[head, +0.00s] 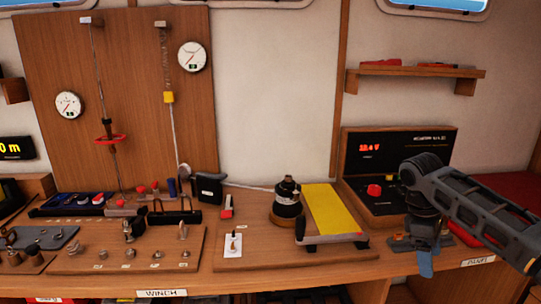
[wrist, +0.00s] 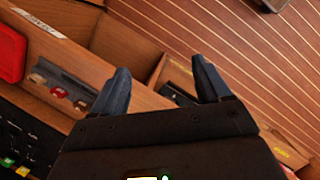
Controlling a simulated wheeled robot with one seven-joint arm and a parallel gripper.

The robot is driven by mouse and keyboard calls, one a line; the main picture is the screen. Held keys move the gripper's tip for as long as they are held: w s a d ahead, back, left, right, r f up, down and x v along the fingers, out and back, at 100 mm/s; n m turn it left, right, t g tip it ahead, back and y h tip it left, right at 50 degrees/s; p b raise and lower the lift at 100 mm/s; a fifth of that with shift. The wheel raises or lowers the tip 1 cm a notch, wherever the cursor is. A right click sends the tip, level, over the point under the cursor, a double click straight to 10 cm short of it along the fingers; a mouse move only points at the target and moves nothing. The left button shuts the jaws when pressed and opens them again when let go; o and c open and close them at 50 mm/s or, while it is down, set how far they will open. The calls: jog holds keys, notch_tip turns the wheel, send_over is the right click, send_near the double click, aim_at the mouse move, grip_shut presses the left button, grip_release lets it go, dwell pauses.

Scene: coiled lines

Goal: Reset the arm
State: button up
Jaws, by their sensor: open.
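My arm reaches in from the right edge of the head view, with my gripper (head: 426,268) hanging down at the right part of the bench (head: 290,278). One blue-grey finger shows there, pointing down near the front edge. In the wrist view, both fingers of my gripper (wrist: 160,82) stand apart with nothing between them. A wooden edge and the striped floor (wrist: 220,40) lie beyond them. The head view does not show clearly how far the fingers are from the bench.
A black panel (head: 420,140) with a red readout stands behind my gripper. A yellow-topped block (head: 335,210) and a black winch drum (head: 287,198) are to its left. A shelf (head: 415,73) hangs above. A red object (wrist: 10,52) shows in the wrist view.

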jog(key=s+a+f+t+y, duration=0.1)
jog(key=a+f+y, duration=0.1)
jog(key=a+f, duration=0.45)
jog(key=s+a+f+t+y, duration=0.1)
jog(key=a+f+t+y, duration=0.15)
jog(key=a, duration=0.75)
jog(key=s+a+f+t+y, duration=0.1)
jog(key=a+f, duration=0.4)
jog(key=a, duration=0.3)
jog(key=s+a+f+m+t+y, duration=0.3)
jog(key=s+a+m+t, duration=0.15)
jog(key=s+a, duration=0.75)
jog(key=s+d+r+m+t+h, duration=0.1)
jog(key=s+d+m+t+h, duration=0.15)
jog(key=s, duration=0.65)
jog(key=s+d+r+m+t+h, duration=0.1)
jog(key=s+d+r+m+t, duration=0.15)
jog(key=s, duration=0.75)
jog(key=s+d+r+t+h+b, duration=0.1)
jog(key=s+d+r+t+h, duration=0.1)
jog(key=s+d+r, duration=1.1)
jog(key=shift+s+r+n+t, duration=0.35)
jog(key=shift+s+r+t, duration=0.25)
jog(key=shift+s, duration=0.5)
